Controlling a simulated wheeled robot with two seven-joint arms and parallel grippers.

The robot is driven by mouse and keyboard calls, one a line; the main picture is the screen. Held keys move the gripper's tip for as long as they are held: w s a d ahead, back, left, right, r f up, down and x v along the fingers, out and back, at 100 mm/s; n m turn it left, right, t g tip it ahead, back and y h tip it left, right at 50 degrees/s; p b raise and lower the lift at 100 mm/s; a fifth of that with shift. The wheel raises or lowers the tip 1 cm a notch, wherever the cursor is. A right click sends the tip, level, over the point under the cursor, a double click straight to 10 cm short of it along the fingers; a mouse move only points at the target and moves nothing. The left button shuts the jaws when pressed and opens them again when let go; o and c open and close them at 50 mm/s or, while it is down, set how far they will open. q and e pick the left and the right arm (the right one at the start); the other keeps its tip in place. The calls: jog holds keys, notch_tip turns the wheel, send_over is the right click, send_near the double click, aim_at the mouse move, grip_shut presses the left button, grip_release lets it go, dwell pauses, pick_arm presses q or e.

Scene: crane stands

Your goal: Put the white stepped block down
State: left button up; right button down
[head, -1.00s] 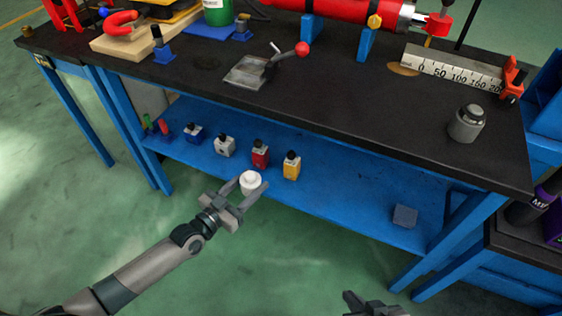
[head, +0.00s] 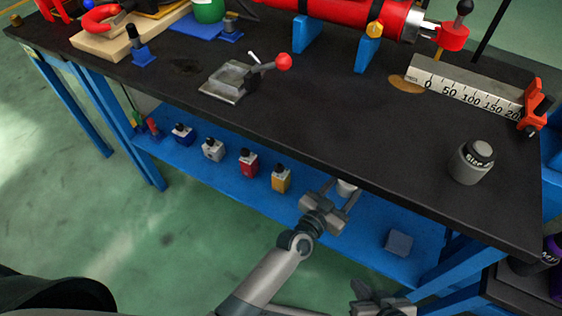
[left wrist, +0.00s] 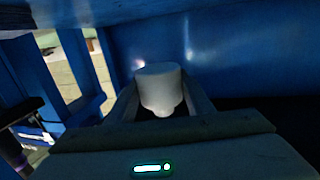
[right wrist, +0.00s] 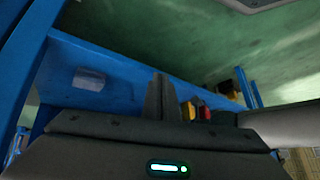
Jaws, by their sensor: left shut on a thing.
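The white stepped block (head: 346,188) is between the fingers of my left gripper (head: 340,192), at the front of the bench just below the tabletop edge in the head view. Part of it is hidden by the tabletop and the gripper. In the left wrist view the white block (left wrist: 160,88) shows between both fingers, with a narrower knob towards the camera. My left gripper is shut on it. My right gripper (head: 374,297) is low at the bottom of the head view, apart from the bench. Its fingers (right wrist: 161,97) are together and empty in the right wrist view.
The blue lower shelf (head: 335,234) carries a grey-blue cube (head: 399,242) at right and yellow (head: 282,180), red (head: 249,162), white (head: 213,150) and blue blocks at left. The black tabletop (head: 330,125) overhangs it. A grey weight (head: 472,163) stands on top.

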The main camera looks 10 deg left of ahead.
pick_arm(q)
jog(key=shift+w+d+r, duration=0.25)
jog(key=shift+w+d, duration=0.15)
jog(key=shift+w, duration=0.05)
pick_arm(e)
jog(key=shift+w+d, duration=0.2)
jog(key=shift+w, duration=0.15)
